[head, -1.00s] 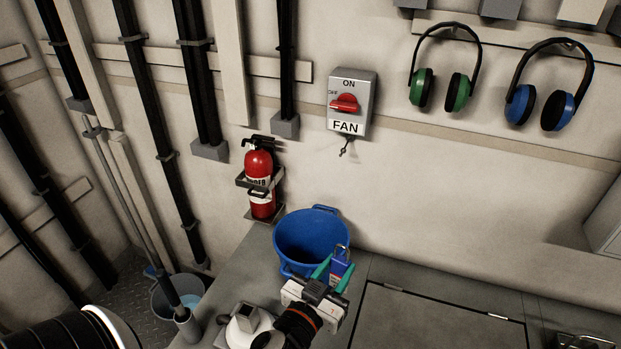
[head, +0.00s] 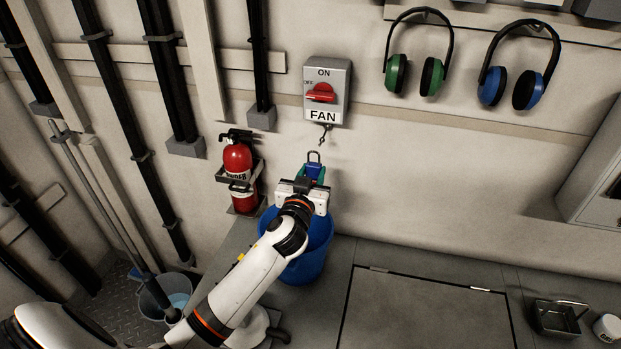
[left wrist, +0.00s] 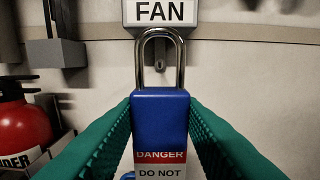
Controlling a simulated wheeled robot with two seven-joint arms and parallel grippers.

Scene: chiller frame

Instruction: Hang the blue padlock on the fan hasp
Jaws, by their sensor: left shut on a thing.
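The blue padlock (head: 315,171) is upright between the fingers of my left gripper (head: 312,178), which is shut on its body. In the left wrist view the padlock (left wrist: 160,112) shows its steel shackle at the top and a DANGER label below. The grey FAN switch box (head: 327,90) with a red handle is on the wall above. The fan hasp (head: 323,134) hangs under the box, above the shackle and apart from it in the head view. In the left wrist view the hasp (left wrist: 160,66) appears behind the shackle opening. My right gripper is not in view.
A red fire extinguisher (head: 238,162) is on the wall just left of my left gripper. A blue bucket (head: 318,245) stands on the counter below it. Green earmuffs (head: 432,76) and blue earmuffs (head: 493,86) hang at upper right. The wall right of the hasp is clear.

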